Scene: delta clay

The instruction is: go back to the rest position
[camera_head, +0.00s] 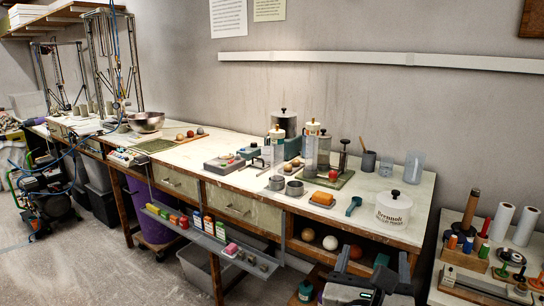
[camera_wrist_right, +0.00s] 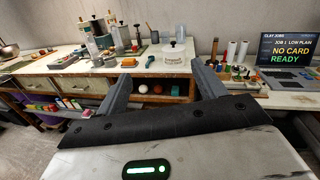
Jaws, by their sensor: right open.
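My right gripper (camera_head: 372,264) is at the bottom of the head view, in front of the long workbench (camera_head: 190,153). Its two fingers stand wide apart with nothing between them, as the right wrist view also shows (camera_wrist_right: 164,84). It is apart from the bench and touches nothing that I can see. My left gripper is in neither view.
A white lidded pot (camera_head: 393,208) stands near the bench's right end. A shelf (camera_head: 215,240) with small boxes juts from the bench front. A side table (camera_head: 450,250) with spools is at right. Open floor (camera_head: 80,270) lies at left.

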